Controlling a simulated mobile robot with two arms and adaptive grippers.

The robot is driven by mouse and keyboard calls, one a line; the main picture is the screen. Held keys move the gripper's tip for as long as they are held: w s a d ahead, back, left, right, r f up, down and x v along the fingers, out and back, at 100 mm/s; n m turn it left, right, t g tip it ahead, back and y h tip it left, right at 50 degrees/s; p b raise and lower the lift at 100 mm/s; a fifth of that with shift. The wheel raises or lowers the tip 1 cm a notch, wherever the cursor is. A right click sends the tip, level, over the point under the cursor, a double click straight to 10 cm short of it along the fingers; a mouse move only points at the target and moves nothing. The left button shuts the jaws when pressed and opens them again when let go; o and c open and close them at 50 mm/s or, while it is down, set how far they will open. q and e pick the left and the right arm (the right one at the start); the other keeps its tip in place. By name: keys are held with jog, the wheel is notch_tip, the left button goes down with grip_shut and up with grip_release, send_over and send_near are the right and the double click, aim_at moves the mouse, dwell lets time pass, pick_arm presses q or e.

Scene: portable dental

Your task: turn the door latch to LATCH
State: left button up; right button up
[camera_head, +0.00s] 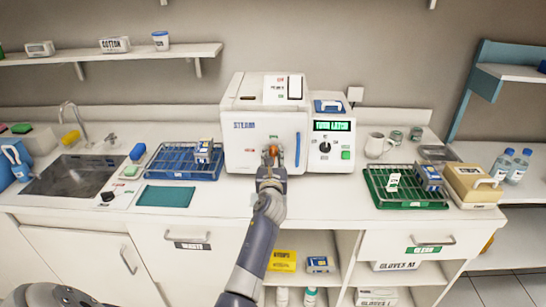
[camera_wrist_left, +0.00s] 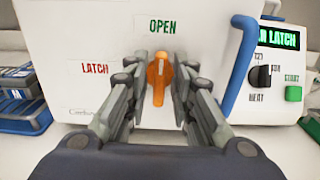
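The white steam sterilizer (camera_head: 250,120) stands on the counter, its display (camera_head: 332,126) reading "TURN LATCH". An orange door latch (camera_wrist_left: 159,75) sits on the door, pointing up toward the green OPEN label (camera_wrist_left: 162,27). The red LATCH label (camera_wrist_left: 95,69) is to its left. My left gripper (camera_wrist_left: 160,78) faces the door with one finger on each side of the latch; a gap shows between the fingers and the knob's upper part, and I cannot tell whether they touch lower down. It also shows in the head view (camera_head: 271,160). My right gripper is not in view.
A blue vertical door handle (camera_wrist_left: 237,72) is right of the latch, close to the right finger. A blue rack (camera_head: 172,165) stands left of the sterilizer and a green rack (camera_head: 395,197) to its right. The counter in front of the sterilizer is mostly clear.

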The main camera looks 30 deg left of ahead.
pick_arm(q)
jog(key=shift+s+r, duration=0.1)
grip_shut()
